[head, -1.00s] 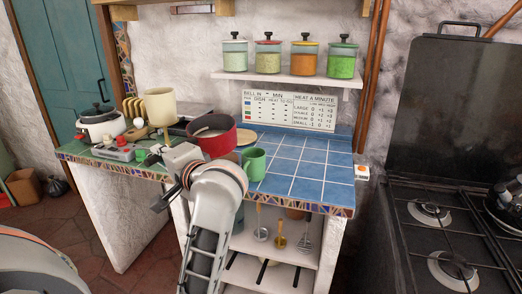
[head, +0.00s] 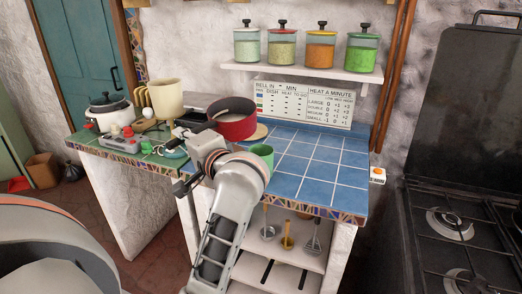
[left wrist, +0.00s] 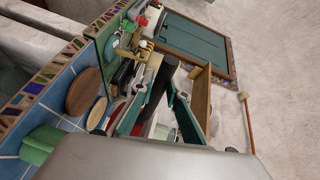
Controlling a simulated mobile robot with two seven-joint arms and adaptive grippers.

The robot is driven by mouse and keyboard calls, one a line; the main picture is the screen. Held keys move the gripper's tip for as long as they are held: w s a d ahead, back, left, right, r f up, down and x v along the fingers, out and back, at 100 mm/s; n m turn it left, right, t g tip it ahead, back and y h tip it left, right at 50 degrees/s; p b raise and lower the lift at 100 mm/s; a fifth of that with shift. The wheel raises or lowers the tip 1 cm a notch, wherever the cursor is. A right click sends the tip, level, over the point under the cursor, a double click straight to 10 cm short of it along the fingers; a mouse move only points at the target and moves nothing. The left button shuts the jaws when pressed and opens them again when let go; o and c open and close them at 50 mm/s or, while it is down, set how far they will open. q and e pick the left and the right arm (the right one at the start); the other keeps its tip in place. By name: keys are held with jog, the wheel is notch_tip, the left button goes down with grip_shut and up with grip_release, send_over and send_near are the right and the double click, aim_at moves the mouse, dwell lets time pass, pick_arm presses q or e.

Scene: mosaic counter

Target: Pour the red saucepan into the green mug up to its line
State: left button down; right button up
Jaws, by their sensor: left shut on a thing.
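The red saucepan (head: 235,124) has a pale inside and a dark handle. It looks roughly upright at the back left of the blue tiles, close to the wall side; I cannot tell whether it touches the counter. My left gripper (left wrist: 158,92) is shut on its dark handle (left wrist: 160,76). In the head view my left wrist hides the fingers. The green mug (head: 263,153) stands on the tiles, in front and to the right of the saucepan, partly behind my left arm. It also shows in the left wrist view (left wrist: 42,143). Its line is not visible. My right gripper is out of view.
A round wooden board (head: 258,133) lies beside the saucepan. A cream container (head: 166,97), a white pot (head: 108,108) and a grey control box (head: 121,144) crowd the left side. Blue tiles (head: 318,172) to the right are clear. A shelf (head: 300,72) holds several jars above.

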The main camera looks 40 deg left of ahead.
pick_arm(q)
jog(key=r, duration=0.1)
jog(key=r+m+y+p, duration=0.1)
jog(key=r, duration=0.1)
jog(key=shift+d+r+t+y, duration=0.15)
jog(key=shift+d+t+y, duration=0.15)
jog(key=shift+w+d+r+m+y+p, duration=0.2)
jog(key=shift+d+r+m+y+p, duration=0.15)
jog(key=shift+r+m+y, duration=0.3)
jog(key=shift+w+f, duration=0.1)
jog(key=shift+w, duration=0.05)
jog(key=shift+w+a+b, duration=0.5)
jog(key=shift+w+a, duration=0.05)
jog(key=shift+w, duration=0.35)
